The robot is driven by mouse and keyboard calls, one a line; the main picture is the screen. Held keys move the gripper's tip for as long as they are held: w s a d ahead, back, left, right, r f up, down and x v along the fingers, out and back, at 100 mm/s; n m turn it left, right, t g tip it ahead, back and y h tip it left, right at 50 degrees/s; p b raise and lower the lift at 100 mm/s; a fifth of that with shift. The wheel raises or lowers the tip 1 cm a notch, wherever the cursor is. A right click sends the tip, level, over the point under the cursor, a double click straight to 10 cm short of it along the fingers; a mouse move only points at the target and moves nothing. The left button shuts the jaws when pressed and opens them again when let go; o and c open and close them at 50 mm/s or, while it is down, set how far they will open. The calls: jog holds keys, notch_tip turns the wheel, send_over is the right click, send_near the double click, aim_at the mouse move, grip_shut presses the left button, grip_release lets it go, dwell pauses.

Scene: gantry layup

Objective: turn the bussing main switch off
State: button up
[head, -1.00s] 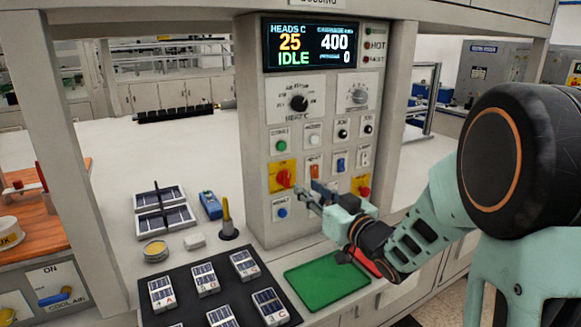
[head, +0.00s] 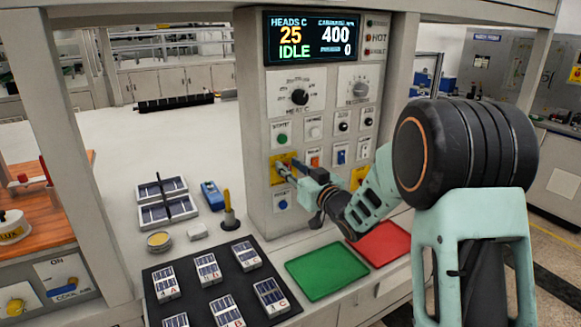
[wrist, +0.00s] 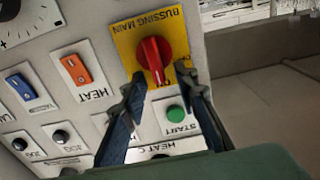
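The bussing main switch is a red rotary knob (wrist: 153,58) on a yellow plate (wrist: 128,45) marked "BUSSING MAIN", upside down in the wrist view. Its raised grip runs roughly up and down there; the small position lettering is partly hidden and cannot be read. My gripper (wrist: 161,82) is open, with one dark finger on each side, the tips just short of or beside the knob's lower end. I cannot tell whether they touch it. In the head view my gripper (head: 288,172) is in front of the yellow plate (head: 276,178) and hides the knob.
Close by in the wrist view are a green start button (wrist: 175,113), an orange heat rocker (wrist: 75,70) and a blue rocker (wrist: 21,87). Below the panel in the head view lie a green mat (head: 326,271) and a red mat (head: 384,243). A display (head: 310,38) reads IDLE.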

aim_at(275, 172)
grip_shut()
jog(key=shift+f+b, duration=0.15)
jog(key=shift+b, duration=0.35)
jog(key=n+b, duration=0.6)
jog(key=b, duration=0.2)
jog(key=s+a+f+n+b, duration=0.1)
jog(key=n+b, duration=0.5)
jog(key=b, duration=0.2)
jog(key=a+f+n+b, duration=0.1)
jog(key=n+b, duration=0.5)
jog(key=b, duration=0.3)
jog(key=shift+s+a+f, duration=0.1)
jog(key=shift+s+f, duration=0.15)
jog(key=shift+s, duration=0.05)
